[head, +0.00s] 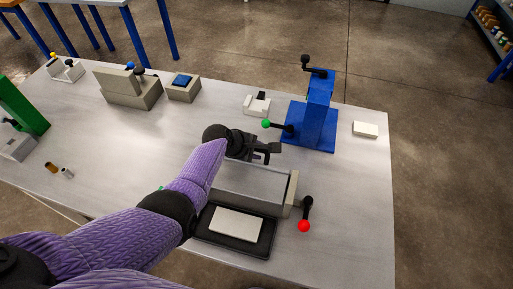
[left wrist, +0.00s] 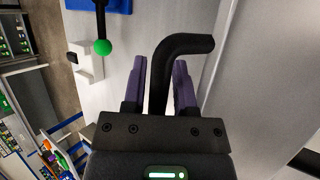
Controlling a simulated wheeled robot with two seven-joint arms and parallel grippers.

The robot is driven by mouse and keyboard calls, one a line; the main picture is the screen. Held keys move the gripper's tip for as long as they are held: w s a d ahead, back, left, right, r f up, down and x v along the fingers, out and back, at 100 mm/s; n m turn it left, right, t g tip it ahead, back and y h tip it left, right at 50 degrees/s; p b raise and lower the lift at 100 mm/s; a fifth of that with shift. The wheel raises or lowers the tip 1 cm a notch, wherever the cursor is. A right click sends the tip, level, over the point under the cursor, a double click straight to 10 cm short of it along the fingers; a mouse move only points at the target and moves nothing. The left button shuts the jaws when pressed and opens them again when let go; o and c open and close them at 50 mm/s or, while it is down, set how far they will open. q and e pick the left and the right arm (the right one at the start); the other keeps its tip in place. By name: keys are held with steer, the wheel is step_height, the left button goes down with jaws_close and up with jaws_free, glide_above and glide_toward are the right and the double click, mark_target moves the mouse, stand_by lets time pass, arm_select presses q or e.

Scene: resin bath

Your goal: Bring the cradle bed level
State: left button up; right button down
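The cradle is probably the long grey block (head: 245,187) at the front middle of the bench, partly hidden behind my left arm. At its right end is a black lever with a red knob (head: 304,225). My left gripper (head: 268,153) is just beyond the block's far side. In the left wrist view my left gripper (left wrist: 160,82) has its two purple fingers apart, with a bent black bar (left wrist: 160,75) between them. Narrow gaps seem to show on both sides of the bar. I cannot tell what the bar belongs to. My right gripper is out of view.
A blue stand (head: 312,120) with a green-knobbed lever (head: 267,124) stands behind the gripper. A black tray (head: 208,231) with a pale slab (head: 237,224) lies in front. Small grey fixtures (head: 183,90) line the back. The bench's right front is clear.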

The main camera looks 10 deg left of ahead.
arm_select(q)
steer(key=shift+r, duration=0.1)
step_height(320, 180, up, 8)
steer(key=f+p, duration=0.1)
steer(key=p, duration=0.6)
glide_above(238, 166)
steer(key=shift+r, duration=0.25)
